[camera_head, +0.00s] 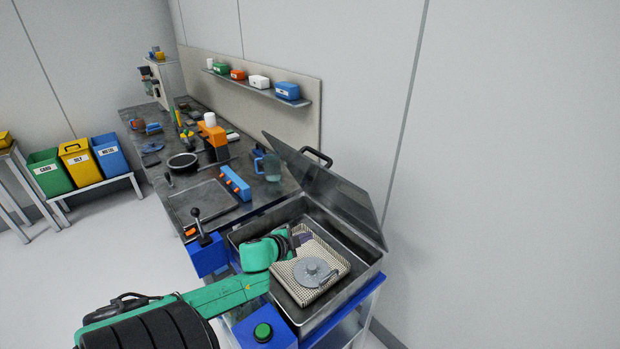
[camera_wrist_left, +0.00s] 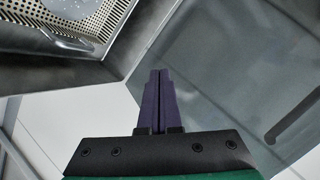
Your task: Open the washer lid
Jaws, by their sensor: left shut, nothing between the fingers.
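The washer lid (camera_head: 335,187) is a grey panel with a black handle (camera_head: 317,156). It stands raised and tilted at the back of the metal washer tub (camera_head: 361,267). In the left wrist view the lid (camera_wrist_left: 240,70) fills the right side, with a dark handle (camera_wrist_left: 293,121) near the right edge. My left gripper (camera_head: 306,238) is over the tub in the head view, with the raised lid behind it. In the wrist view its purple fingers (camera_wrist_left: 159,80) are shut and empty. My right gripper is not in view.
A perforated basket (camera_head: 336,288) holding a grey round part (camera_head: 315,272) sits in the tub. A blue box with a green button (camera_head: 263,332) and a blue box with a lever (camera_head: 207,255) stand at the tub's left. A cluttered workbench (camera_head: 215,172) lies beyond.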

